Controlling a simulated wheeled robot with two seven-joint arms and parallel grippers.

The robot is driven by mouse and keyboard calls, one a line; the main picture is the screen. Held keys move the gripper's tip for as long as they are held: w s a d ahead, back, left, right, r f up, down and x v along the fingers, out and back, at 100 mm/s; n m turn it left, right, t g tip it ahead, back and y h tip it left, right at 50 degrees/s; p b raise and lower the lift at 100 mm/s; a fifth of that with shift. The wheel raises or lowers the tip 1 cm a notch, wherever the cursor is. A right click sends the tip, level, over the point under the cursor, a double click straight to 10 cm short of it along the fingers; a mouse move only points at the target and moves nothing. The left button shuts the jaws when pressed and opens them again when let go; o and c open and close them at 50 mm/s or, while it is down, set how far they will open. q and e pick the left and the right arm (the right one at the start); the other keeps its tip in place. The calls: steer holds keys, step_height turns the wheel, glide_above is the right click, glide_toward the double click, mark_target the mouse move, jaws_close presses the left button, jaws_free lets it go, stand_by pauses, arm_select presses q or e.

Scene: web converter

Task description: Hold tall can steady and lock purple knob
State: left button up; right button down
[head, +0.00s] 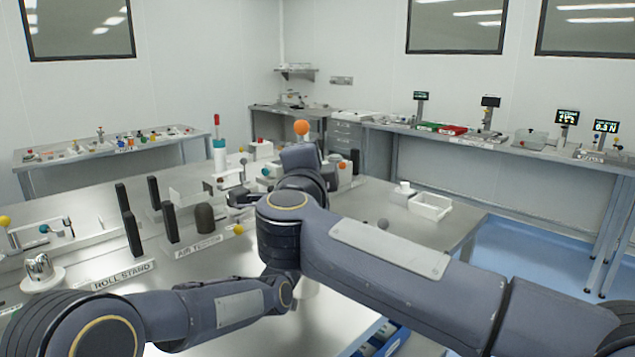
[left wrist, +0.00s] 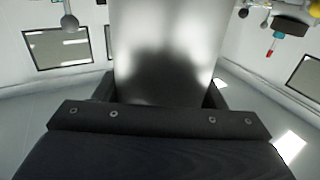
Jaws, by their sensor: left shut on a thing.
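In the left wrist view a smooth, shiny metal cylinder, which looks like the tall can (left wrist: 164,35), fills the upper middle. My left gripper (left wrist: 160,92) is shut on it, with dark finger parts at both sides. In the head view my left arm comes in low from the left, and its gripper is hidden behind my right arm. My right arm crosses from the right to the table's middle. I cannot make out a purple knob in either view.
The metal table (head: 215,262) carries a roll stand sign (head: 122,275), several black posts (head: 131,233), a dark dome (head: 204,219) and a white tray (head: 430,206). An orange ball (head: 302,127) stands up behind my right arm. Bare tabletop shows at the front left.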

arm_select(q)
steer(key=shift+a+f, duration=0.1)
steer(key=o, duration=1.6)
steer(key=shift+r, duration=0.2)
steer(key=v, duration=1.2)
